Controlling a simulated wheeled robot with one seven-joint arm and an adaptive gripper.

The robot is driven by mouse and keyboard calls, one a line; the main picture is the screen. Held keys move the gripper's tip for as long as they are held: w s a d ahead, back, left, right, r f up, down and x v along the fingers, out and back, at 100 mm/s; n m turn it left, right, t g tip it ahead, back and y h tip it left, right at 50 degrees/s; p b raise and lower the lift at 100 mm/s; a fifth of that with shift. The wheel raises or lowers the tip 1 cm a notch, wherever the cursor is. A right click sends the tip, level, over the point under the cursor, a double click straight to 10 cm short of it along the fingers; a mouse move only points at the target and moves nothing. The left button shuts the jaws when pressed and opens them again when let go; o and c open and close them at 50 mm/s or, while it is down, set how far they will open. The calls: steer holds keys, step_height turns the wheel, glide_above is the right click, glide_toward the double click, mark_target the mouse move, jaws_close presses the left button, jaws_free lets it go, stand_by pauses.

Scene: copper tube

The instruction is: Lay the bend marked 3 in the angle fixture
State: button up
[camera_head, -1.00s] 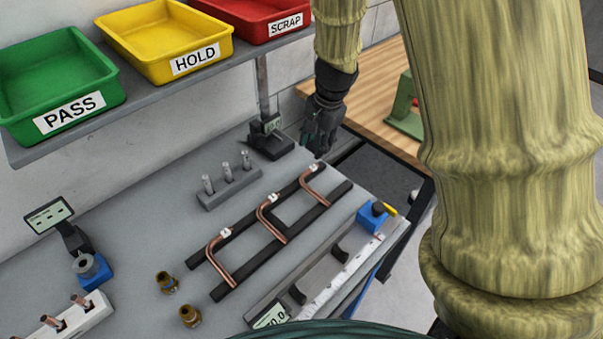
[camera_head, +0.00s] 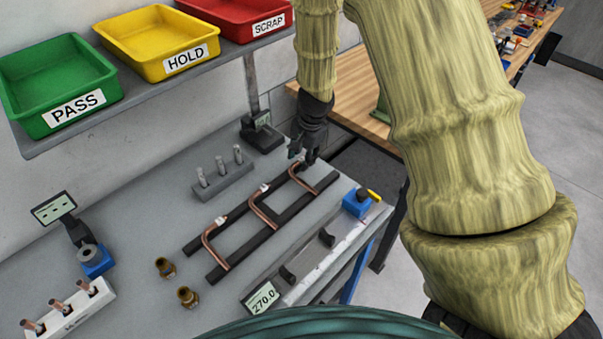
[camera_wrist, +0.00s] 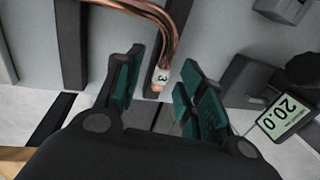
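The bend marked 3 (camera_wrist: 162,77) is a copper tube with a white tag at its end. In the head view it is the rightmost bend (camera_head: 304,181) on the two dark rails (camera_head: 284,218). My gripper (camera_head: 304,158) is over its far end. In the wrist view my gripper (camera_wrist: 158,90) is open, its green finger pads on either side of the tagged end; I see no grip on it. A dark fixture (camera_head: 263,135) with a small display stands behind the rails; its display (camera_wrist: 285,117) reads 20.0 in the wrist view. I cannot tell surely that it is the angle fixture.
Two other bends (camera_head: 262,208) lie on the rails. A grey block with several pins (camera_head: 222,177) stands behind them. A long gauge (camera_head: 318,258) reading 270.0 lies in front. Two brass fittings (camera_head: 187,296) are at the left. PASS, HOLD and SCRAP bins sit on the shelf (camera_head: 150,98).

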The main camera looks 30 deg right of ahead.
steer(key=shift+w+f, duration=0.5)
steer(key=shift+f, duration=0.1)
steer(key=shift+s+r, duration=0.2)
steer(key=shift+s, duration=0.1)
steer(key=shift+c, duration=1)
steer(key=shift+w, duration=0.15)
jaws_close()
steer(key=shift+r, duration=0.1)
